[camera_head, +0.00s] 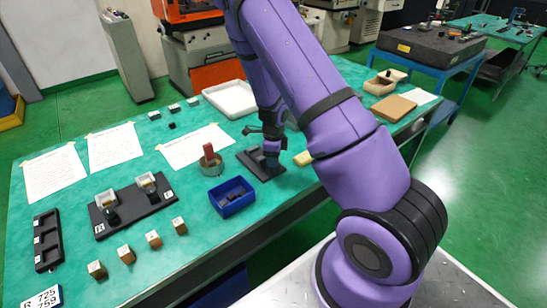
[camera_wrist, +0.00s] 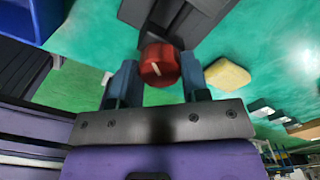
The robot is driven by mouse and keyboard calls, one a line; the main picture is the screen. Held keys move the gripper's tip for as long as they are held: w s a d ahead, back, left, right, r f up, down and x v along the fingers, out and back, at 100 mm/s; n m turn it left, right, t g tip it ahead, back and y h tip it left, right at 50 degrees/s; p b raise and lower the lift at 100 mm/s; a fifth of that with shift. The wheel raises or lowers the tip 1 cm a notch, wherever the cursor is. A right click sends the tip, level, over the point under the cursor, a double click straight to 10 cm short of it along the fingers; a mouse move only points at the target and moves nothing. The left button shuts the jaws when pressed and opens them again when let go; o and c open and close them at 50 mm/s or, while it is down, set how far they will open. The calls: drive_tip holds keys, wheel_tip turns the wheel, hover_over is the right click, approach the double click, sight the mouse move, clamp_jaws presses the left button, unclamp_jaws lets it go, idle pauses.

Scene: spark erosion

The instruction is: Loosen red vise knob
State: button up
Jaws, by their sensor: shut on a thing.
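The red vise knob (camera_wrist: 160,64) is round with a pale pointer line, and it sits between my gripper's two fingers in the wrist view. The dark vise (camera_wrist: 178,22) lies just beyond it on the green table. In the head view the vise (camera_head: 255,165) is a dark block near the table's middle, and my gripper (camera_head: 271,148) reaches down onto it. My gripper also shows in the wrist view (camera_wrist: 157,82), shut on the knob. In the head view the knob is hidden by my gripper.
A blue bin (camera_head: 232,197) stands left of the vise on the green table (camera_head: 150,255). A yellow block (camera_head: 303,158) lies just to its right; it also shows in the wrist view (camera_wrist: 228,76). A red-topped round item (camera_head: 210,161) stands behind the bin. Paper sheets lie at the back.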

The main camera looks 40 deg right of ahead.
drive_tip(key=n, duration=0.3)
drive_tip(key=shift+n, duration=0.4)
drive_tip(key=n, duration=0.3)
drive_tip(key=shift+n, duration=0.3)
drive_tip(key=n, duration=0.3)
drive_tip(key=shift+n, duration=0.3)
drive_tip(key=n, duration=0.3)
drive_tip(key=shift+n, duration=0.3)
drive_tip(key=n, duration=1.1)
drive_tip(key=shift+n, duration=0.3)
